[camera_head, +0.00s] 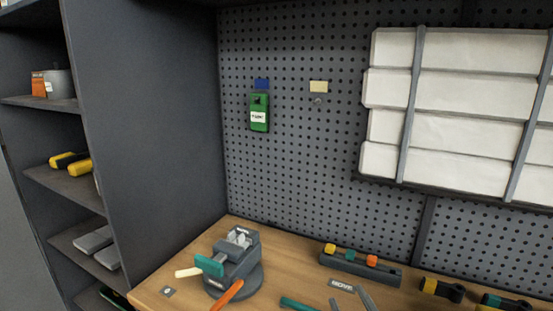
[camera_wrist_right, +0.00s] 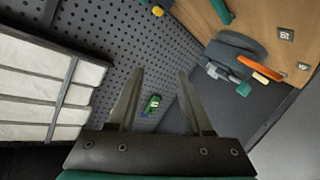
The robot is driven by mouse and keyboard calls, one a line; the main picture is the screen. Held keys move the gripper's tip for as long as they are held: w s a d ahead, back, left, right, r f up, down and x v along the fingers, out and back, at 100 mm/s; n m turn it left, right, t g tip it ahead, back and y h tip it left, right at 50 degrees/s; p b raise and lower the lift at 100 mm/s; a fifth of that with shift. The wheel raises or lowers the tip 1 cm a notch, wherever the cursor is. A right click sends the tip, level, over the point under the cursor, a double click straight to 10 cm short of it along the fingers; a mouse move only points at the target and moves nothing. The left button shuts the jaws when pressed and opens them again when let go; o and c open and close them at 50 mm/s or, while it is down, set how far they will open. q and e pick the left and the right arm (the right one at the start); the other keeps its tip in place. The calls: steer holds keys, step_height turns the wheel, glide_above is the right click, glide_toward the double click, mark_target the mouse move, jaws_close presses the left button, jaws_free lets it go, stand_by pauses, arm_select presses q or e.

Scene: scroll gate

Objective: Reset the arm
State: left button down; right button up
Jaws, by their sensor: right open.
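My right gripper (camera_head: 350,300) shows only as grey fingertips at the bottom edge of the head view, in front of the workbench. In the right wrist view its two fingers (camera_wrist_right: 155,95) stand wide apart with nothing between them. They point toward the pegboard (camera_wrist_right: 115,85). A green device (camera_head: 259,112) with a white label hangs on the pegboard; in the wrist view it (camera_wrist_right: 152,104) appears in the gap, beyond the fingers. My left gripper is in neither view.
A vise (camera_head: 236,262) with teal and orange handles stands on the wooden bench (camera_head: 165,280). A tool rack (camera_head: 360,268) and several tools lie to its right. White panels (camera_head: 470,95) hang on the wall at right. A dark shelf unit (camera_head: 150,120) stands at left.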

steer(key=s+d+f+m+g, duration=0.1)
steer(key=s+f+g, duration=0.1)
steer(key=s+f, duration=0.1)
steer(key=s+d+f+m+g, duration=0.1)
steer(key=s+f+g, duration=0.1)
steer(key=s+f, duration=0.2)
steer(key=s+d+f+g, duration=0.1)
steer(key=s+f+g, duration=0.2)
steer(key=f, duration=0.2)
steer(key=shift+s+d+m+h, duration=0.15)
steer(key=shift+s+m+h, duration=0.15)
steer(key=shift+m+h, duration=0.1)
steer(key=s+f+g, duration=0.5)
steer(key=s, duration=0.5)
step_height(320, 180, down, 24)
steer(key=s+g+b, duration=0.1)
steer(key=s+b, duration=0.1)
steer(key=s+d+f+g+b, duration=0.1)
steer(key=s+d+f+b, duration=0.1)
steer(key=s+f, duration=1.3)
steer(key=shift+s+d+f, duration=0.2)
steer(key=shift+d+f, duration=0.25)
steer(key=shift+d, duration=0.1)
